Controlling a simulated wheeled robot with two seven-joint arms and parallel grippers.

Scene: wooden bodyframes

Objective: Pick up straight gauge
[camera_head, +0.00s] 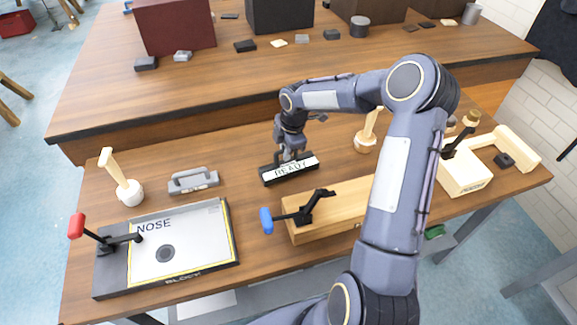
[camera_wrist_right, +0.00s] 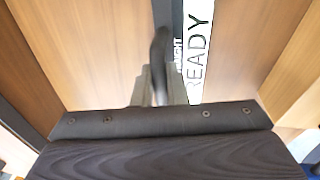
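A black bar with a white READY label (camera_head: 290,169) lies on the near bench. In the right wrist view its label (camera_wrist_right: 198,45) also carries smaller, partly hidden lettering that seems to end in "AIGHT". My right gripper (camera_head: 290,154) points down at the back edge of this bar, over its middle. Its fingers look close together, but whether they hold anything is not clear. A grey piece with a raised handle (camera_head: 193,181) lies to the left, apart from the gripper. I cannot tell for certain which piece is the straight gauge. My left gripper is out of view.
A NOSE board with a red-handled clamp (camera_head: 180,245) lies front left. A wooden block with a blue-handled clamp (camera_head: 330,207) is just in front of the bar. Wooden-handled tools (camera_head: 128,191) and (camera_head: 366,138) stand either side. A wooden fixture (camera_head: 465,178) sits right.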

